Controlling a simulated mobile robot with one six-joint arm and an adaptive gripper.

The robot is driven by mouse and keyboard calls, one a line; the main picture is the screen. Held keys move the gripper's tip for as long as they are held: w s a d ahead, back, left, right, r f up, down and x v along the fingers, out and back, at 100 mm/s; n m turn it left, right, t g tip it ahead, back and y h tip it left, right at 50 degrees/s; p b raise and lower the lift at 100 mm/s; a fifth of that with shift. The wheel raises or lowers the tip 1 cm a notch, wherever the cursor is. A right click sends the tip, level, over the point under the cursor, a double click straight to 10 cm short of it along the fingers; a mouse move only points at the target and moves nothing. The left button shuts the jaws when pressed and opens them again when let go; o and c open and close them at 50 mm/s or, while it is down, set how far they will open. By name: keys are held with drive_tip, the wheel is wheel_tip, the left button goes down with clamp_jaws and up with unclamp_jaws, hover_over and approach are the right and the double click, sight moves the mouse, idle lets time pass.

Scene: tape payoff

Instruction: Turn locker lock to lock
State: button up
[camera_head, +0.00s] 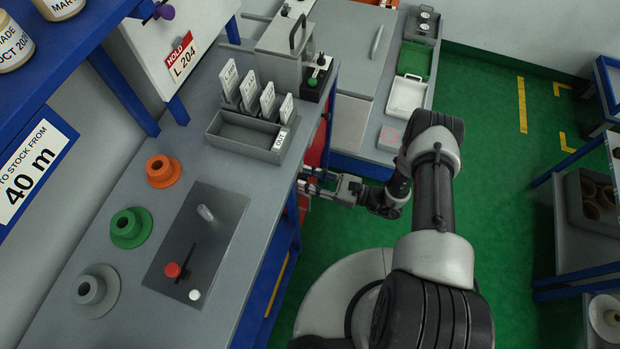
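My gripper (306,181) is beside the right edge of the grey bench, pointing left. Its fingers are small here and partly lost against the bench edge, so whether they are open or shut on something is unclear. A red panel (317,149), which may be the locker front, shows below the bench edge just behind and above the gripper. The gripper covers part of it. No lock or key can be made out; the spot at the fingertips is hidden.
The grey bench (150,225) carries orange, green and grey spools, a dark plate with a red knob, and a card tray (232,140). A side counter (375,150) stands beyond the gripper. Green floor is free at right, before a blue-framed rack (575,170).

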clamp_jaws()
idle(0.3)
idle(0.3)
drive_tip(key=m+b, duration=0.2)
drive_tip(key=m, duration=0.2)
drive_tip(key=m+b, duration=0.2)
drive_tip(key=m, duration=0.2)
drive_tip(key=m+b, duration=0.2)
drive_tip(key=m, duration=0.3)
drive_tip(key=shift+w+d+f, duration=0.15)
drive_tip(key=shift+w+f, duration=0.05)
drive_tip(key=shift+w, duration=0.15)
drive_tip(key=m, duration=0.4)
drive_tip(key=shift+f+m, duration=0.1)
drive_tip(key=shift+m, duration=0.5)
